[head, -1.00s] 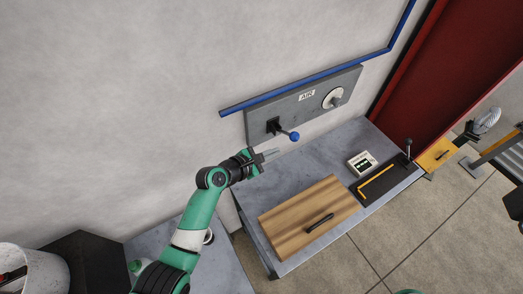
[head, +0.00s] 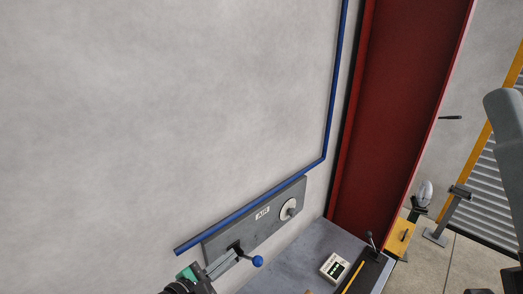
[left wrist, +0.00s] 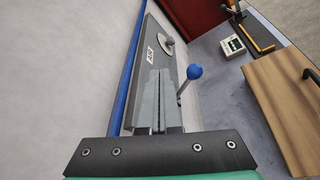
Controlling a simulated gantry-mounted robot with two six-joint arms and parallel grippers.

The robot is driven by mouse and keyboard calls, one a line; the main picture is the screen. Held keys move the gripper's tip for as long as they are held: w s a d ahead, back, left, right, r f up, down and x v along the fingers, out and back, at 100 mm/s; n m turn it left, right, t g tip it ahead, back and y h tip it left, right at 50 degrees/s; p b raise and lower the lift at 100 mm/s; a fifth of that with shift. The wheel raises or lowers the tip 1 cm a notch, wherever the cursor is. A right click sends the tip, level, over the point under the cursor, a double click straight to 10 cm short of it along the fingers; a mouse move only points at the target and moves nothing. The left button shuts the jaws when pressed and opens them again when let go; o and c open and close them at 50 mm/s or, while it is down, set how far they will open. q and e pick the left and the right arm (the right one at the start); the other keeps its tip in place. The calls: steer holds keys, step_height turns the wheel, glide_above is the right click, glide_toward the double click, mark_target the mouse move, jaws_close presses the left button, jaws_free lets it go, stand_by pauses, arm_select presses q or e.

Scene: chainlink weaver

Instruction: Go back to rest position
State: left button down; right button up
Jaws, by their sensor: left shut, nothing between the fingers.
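My left gripper (head: 219,264) is at the bottom of the head view, just left of the lever with the blue knob (head: 257,261) on the grey AIR panel (head: 268,226). In the left wrist view my left gripper (left wrist: 158,80) has its two fingers together with nothing between them. The blue knob (left wrist: 194,71) shows just right of the fingertips there, and I cannot tell if they touch the lever. My right gripper is not in view.
A blue pipe (head: 333,95) runs down the wall and along the panel. A grey bench (head: 297,260) below carries a small white device (head: 335,267) and, in the left wrist view, a wooden board (left wrist: 290,110). A red column (head: 400,90) stands right. A yellow block (head: 399,237) is beyond it.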

arm_select(q)
steer(key=s+a+r+m+t, duration=0.1)
steer(key=s+r+m+t, duration=0.15)
steer(key=r, duration=0.75)
steer(key=s+a+r+m+t, duration=0.1)
steer(key=s+r+m+t, duration=0.2)
steer(key=r, duration=0.7)
steer(key=s+a+r+m+t, duration=0.1)
steer(key=r+m+t, duration=0.3)
steer(key=r, duration=0.6)
steer(key=s+a+r+m+t+y, duration=0.2)
steer(key=s+r+m, duration=0.5)
steer(key=s+a+r+m+t+y, duration=0.3)
steer(key=s+r+m, duration=0.3)
steer(key=s+m, duration=0.1)
steer(key=shift+s+a+r+y+p, duration=0.15)
steer(key=shift+a+r+y+p, duration=0.15)
steer(key=shift+a+r+p, duration=0.1)
steer(key=shift+d, duration=0.1)
